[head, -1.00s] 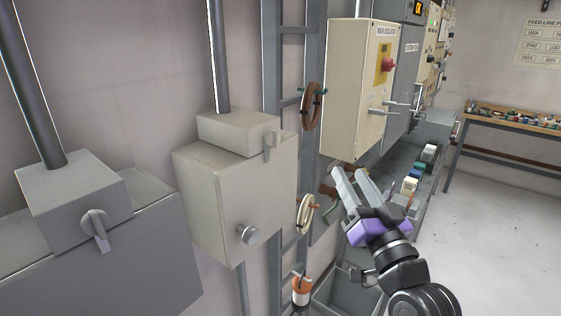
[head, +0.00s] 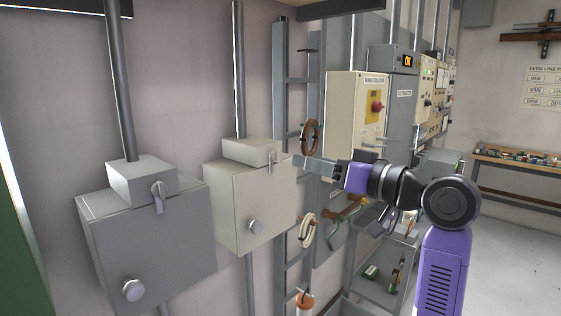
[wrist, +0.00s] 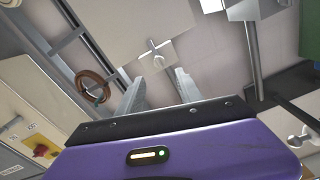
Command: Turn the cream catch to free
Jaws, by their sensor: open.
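The cream catch (head: 270,157) is a small lever on the front of the hood on top of the cream wall box (head: 250,205). It looks roughly upright in the head view. A gap seems to remain between fingertips and catch.
A grey box (head: 150,235) with a similar grey catch (head: 158,196) hangs to the left. A brown wheel (head: 311,137) and a cream wheel (head: 308,231) sit by the ladder rack (head: 280,90). The isolator cabinet (head: 343,110) stands behind my arm.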

